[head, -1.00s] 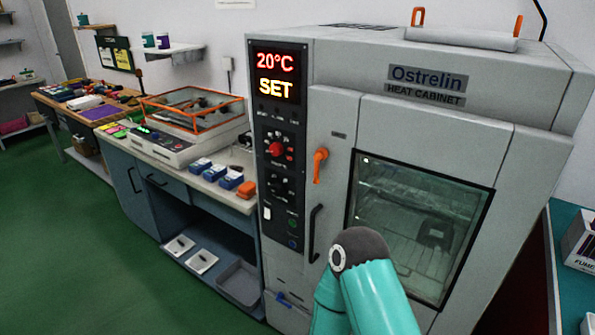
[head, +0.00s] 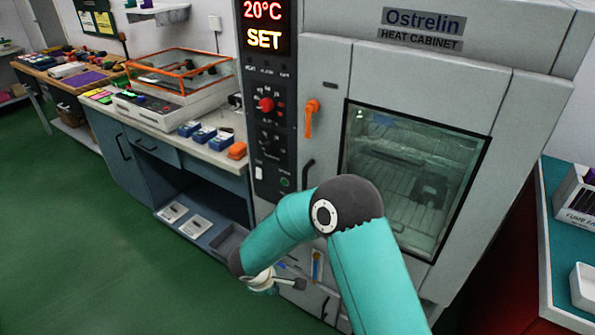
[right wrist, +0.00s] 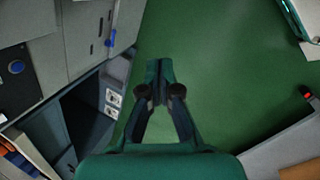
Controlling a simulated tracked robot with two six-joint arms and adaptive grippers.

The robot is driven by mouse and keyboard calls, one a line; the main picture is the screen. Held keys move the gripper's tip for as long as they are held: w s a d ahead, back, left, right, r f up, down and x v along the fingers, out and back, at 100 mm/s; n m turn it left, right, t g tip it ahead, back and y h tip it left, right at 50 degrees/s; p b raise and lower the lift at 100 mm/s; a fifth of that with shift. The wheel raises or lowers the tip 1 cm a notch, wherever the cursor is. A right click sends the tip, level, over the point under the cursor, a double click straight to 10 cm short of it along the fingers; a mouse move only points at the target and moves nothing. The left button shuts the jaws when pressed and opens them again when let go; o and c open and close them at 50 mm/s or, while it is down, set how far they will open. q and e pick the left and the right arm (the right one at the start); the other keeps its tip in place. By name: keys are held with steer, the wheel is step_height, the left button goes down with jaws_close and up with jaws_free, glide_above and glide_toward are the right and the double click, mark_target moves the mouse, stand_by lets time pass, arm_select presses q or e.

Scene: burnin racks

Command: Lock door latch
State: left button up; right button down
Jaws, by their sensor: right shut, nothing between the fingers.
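The heat cabinet (head: 480,110) stands with its windowed door (head: 330,62) closed. An orange latch lever (head: 311,117) sits at the left edge of the door, with its handle hanging down. A black pull handle (head: 308,172) is below it, partly behind my arm. My right gripper (head: 298,284) is low in front of the cabinet, below and left of the latch and apart from it. In the right wrist view the right gripper (right wrist: 158,82) is shut and empty above the green floor. My left gripper is not in view.
The control panel (head: 265,105) is left of the door and reads 20°C SET. A counter (head: 222,157) with blue boxes and an orange item runs left of the cabinet. A teal-topped table (head: 556,240) stands at the right. The green floor (head: 90,240) is free.

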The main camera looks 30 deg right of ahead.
mark_target(319, 107)
steer(key=w+d+r+t+h, duration=0.3)
steer(key=w+d+r, duration=0.1)
steer(key=w+r, duration=0.4)
steer(key=w+d+r+m+t+h, duration=0.1)
steer(key=w+r+h, duration=0.1)
steer(key=r, duration=0.7)
steer(key=w+d+r+m+t+h+b, duration=0.1)
steer(key=r+h, duration=0.3)
steer(key=r, duration=0.4)
steer(key=w+d+r+m+t+h, duration=0.1)
steer(key=w+d+r+t+h, duration=0.1)
steer(key=r, duration=0.7)
steer(key=shift+w+d+r+h+b, duration=0.35)
steer(key=shift+w+d+h, duration=0.05)
steer(key=shift+w+d, duration=0.15)
steer(key=shift+w+d+p, duration=0.15)
steer(key=shift+d+p, duration=0.55)
steer(key=shift+d, duration=0.85)
steer(key=shift+w+d+p, duration=0.2)
steer(key=shift+d+p, duration=0.5)
steer(key=shift+d, duration=0.85)
steer(key=shift+w+d+p, duration=0.15)
steer(key=shift+d+p, duration=0.55)
steer(key=shift+d, duration=0.85)
steer(key=shift+f, duration=0.1)
